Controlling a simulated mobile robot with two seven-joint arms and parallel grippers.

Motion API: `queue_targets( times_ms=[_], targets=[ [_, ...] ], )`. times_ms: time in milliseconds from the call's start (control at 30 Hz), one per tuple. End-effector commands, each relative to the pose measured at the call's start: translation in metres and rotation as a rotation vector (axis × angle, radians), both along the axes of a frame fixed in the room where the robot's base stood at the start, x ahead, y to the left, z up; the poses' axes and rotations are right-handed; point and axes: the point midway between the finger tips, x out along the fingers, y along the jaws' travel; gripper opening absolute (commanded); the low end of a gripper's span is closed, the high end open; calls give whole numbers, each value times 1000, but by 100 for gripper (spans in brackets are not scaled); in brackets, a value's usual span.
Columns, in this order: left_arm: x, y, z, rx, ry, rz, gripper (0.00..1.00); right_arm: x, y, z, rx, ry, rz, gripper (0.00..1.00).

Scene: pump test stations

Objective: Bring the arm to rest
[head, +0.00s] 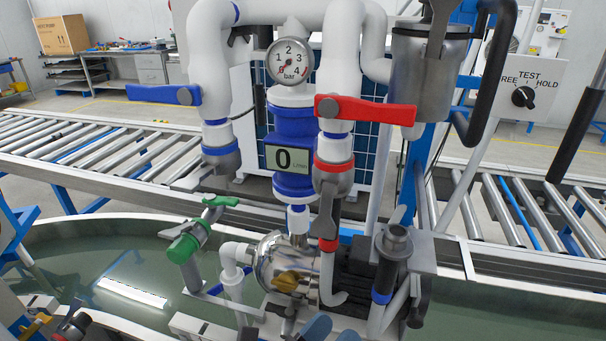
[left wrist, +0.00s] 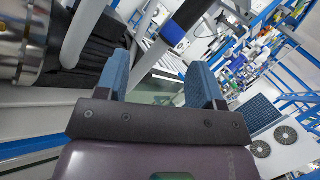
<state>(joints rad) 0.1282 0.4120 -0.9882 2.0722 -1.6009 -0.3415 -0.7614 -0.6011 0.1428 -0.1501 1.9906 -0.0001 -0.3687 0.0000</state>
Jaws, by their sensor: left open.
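My left gripper (head: 332,331) shows only as two blue fingertips at the bottom edge of the head view, just below the pump (head: 285,265). In the left wrist view its two blue fingers (left wrist: 160,88) stand apart with nothing between them. The gripper is open and empty, and the rest of that arm is out of the head view. Dark ribbed and shiny metal parts (left wrist: 25,45) lie close to the left of the fingers in the left wrist view. My right gripper is not in view.
Above the pump are a blue lever (head: 165,95), a red lever (head: 365,110), a gauge (head: 290,62) and a display reading 0 (head: 290,159). A green-handled valve (head: 190,243) stands left. A water tank (head: 110,222) lies below; a roller conveyor (head: 90,150) runs behind. A selector knob (head: 523,97) is right.

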Motion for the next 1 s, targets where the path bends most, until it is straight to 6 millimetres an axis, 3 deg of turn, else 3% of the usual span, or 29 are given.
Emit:
queue_targets(
  times_ms=[267,600,833,1000],
  targets=[
    [49,37,-16,-460,538,2,62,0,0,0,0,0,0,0],
    [80,117,-72,-1171,1112,118,62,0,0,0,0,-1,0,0],
    [64,194,-132,-1736,1357,256,62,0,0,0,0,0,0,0],
    [22,263,-182,-2099,1385,409,62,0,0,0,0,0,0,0]
  ],
)
